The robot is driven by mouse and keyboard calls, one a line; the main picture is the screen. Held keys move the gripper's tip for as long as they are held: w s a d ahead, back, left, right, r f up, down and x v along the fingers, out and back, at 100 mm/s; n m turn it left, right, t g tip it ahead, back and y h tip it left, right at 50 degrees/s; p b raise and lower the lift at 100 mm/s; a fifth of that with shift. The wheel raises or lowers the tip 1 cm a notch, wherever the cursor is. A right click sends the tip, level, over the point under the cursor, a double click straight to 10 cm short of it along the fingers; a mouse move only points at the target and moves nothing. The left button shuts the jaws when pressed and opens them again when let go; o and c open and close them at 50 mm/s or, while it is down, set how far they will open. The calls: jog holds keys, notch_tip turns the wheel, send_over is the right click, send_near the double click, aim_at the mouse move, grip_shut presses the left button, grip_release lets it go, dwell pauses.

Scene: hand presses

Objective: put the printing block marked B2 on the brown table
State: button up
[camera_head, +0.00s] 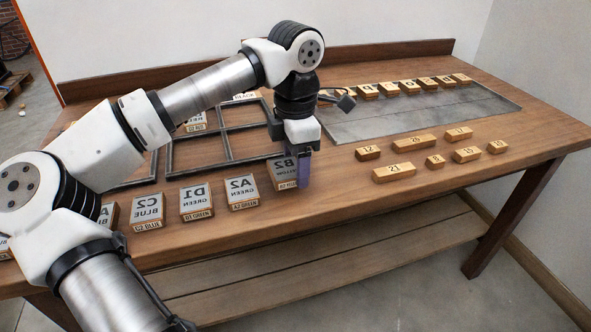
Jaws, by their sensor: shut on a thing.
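The printing block marked B2 (284,181) stands at the front right end of a row of blocks, with a grey face in mirrored letters and a wooden front edge. My gripper (304,176) points down at its right side and is shut on it; the fingers cover its right part. Whether the block touches the table or is slightly lifted, I cannot tell. The brown table (400,222) is a wooden workbench under all of these things.
Blocks A2 (242,193), D1 (196,203) and C2 (147,212) stand to the left. A dark metal frame (228,140) lies behind. Several numbered wooden pieces (394,172) lie to the right, in front of a grey metal plate (420,115). The table's front right is bare.

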aim_at(295, 165)
jog(key=shift+f, duration=1.15)
jog(key=shift+f, duration=0.25)
jog(key=o, duration=1)
jog(key=shift+r, duration=0.1)
jog(key=shift+o, duration=0.2)
jog(key=shift+r, duration=0.1)
notch_tip(295, 165, up, 12)
jog(key=p, duration=0.1)
